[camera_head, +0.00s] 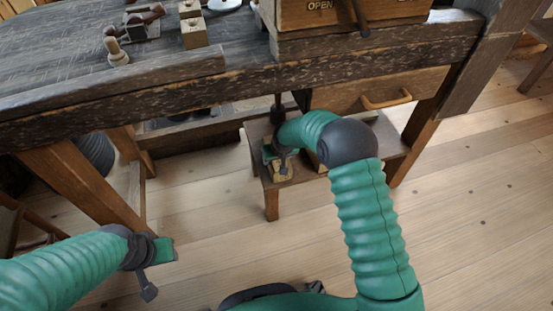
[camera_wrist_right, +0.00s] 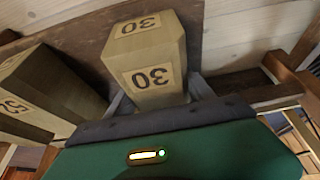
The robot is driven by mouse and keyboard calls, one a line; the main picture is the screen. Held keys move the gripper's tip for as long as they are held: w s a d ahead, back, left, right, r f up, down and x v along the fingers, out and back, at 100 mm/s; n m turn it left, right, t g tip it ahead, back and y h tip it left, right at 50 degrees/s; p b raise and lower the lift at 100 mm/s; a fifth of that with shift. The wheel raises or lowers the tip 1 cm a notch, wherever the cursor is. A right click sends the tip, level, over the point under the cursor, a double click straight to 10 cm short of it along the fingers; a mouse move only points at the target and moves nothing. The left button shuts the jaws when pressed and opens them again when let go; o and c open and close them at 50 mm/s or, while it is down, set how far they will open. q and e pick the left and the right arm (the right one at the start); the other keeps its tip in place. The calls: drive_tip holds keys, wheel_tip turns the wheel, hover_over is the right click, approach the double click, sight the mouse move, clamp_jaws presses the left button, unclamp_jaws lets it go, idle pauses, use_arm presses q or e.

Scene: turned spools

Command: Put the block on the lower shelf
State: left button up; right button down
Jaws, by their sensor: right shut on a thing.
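A pale wooden block marked "30" (camera_wrist_right: 152,62) sits between the two dark fingers of my right gripper (camera_wrist_right: 160,98) in the right wrist view. The gripper is shut on it. In the head view my right gripper (camera_head: 279,158) is under the bench, at a low wooden shelf or stool (camera_head: 257,157), and mostly hides the block. I cannot tell whether the block touches the wood. A second pale block (camera_wrist_right: 55,92) with a printed number stands beside it, to the left in the wrist view. My left gripper (camera_head: 150,272) is low at the left, away from the blocks; its opening is unclear.
The dark bench (camera_head: 120,95) overhangs the low shelf. A drawer with a wooden handle (camera_head: 385,101) is behind my right arm. Another block (camera_head: 193,32), a small turned peg (camera_head: 117,52) and a wooden box (camera_head: 345,14) are on the bench top. Open floor lies in front.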

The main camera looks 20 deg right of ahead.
drive_tip(key=shift+c, duration=1.9)
unclamp_jaws()
drive_tip(key=p+v, duration=0.6)
drive_tip(key=v, duration=0.5)
drive_tip(key=shift+w+r, duration=0.1)
drive_tip(key=shift+r, duration=0.1)
drive_tip(key=shift+s+r, duration=0.3)
drive_tip(key=shift+r, duration=0.05)
